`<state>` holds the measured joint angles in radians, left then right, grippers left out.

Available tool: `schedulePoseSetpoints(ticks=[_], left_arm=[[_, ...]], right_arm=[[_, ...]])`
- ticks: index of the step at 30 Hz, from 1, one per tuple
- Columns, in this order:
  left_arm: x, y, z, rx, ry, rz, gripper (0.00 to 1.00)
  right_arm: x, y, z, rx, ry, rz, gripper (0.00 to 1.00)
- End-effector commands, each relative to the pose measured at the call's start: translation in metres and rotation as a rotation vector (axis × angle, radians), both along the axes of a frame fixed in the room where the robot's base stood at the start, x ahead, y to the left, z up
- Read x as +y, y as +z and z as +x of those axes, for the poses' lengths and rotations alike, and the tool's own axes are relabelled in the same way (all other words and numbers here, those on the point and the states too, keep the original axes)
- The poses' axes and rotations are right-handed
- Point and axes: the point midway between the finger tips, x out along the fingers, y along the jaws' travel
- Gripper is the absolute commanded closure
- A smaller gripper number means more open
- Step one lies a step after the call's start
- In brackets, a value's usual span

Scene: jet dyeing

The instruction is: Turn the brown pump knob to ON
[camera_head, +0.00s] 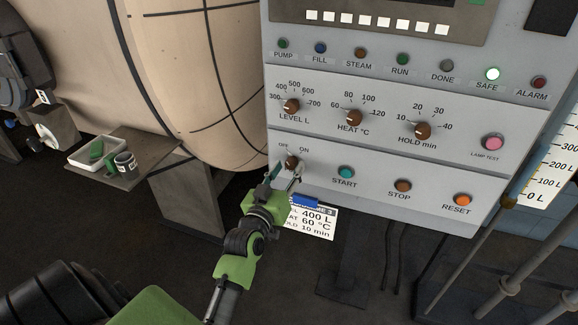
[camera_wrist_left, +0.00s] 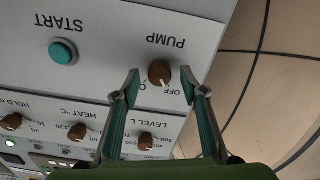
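The brown pump knob (camera_head: 292,162) sits at the lower left of the grey control panel, below the OFF and ON labels. In the left wrist view the knob (camera_wrist_left: 160,72) shows upside down, its white pointer mark toward OFF. My left gripper (camera_head: 286,173) is open in front of it. In the left wrist view the two fingertips (camera_wrist_left: 160,82) stand on either side of the knob, with gaps visible; I see no grip on it. The ON label is partly hidden by a finger there. My right gripper is not in view.
START (camera_head: 346,172), STOP (camera_head: 403,186) and RESET (camera_head: 463,200) buttons lie right of the knob. LEVEL (camera_head: 291,106), HEAT (camera_head: 354,117) and HOLD (camera_head: 423,130) knobs are above. The SAFE lamp (camera_head: 493,73) is lit. A recipe card (camera_head: 314,222) hangs below the panel.

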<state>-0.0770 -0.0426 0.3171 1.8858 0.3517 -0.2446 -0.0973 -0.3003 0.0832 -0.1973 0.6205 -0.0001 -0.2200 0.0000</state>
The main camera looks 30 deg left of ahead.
Motion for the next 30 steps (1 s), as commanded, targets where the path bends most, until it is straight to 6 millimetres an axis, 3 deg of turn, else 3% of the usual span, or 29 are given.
schedulePoseSetpoints(ticks=[5,14,18,30], left_arm=[[0.0032,0.0005,0.0118,-0.001,0.0,0.0,0.6],[0.0035,0.0001,0.0131,0.0,0.0,0.0,0.6],[0.0034,0.0001,0.0131,0.0,0.0,0.0,0.97],[0.0034,0.0007,0.013,0.01,0.0,0.038,0.99]], right_arm=[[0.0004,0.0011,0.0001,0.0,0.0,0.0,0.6],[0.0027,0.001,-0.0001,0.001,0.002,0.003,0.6],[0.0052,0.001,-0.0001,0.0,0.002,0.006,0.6],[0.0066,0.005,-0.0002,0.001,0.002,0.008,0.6]])
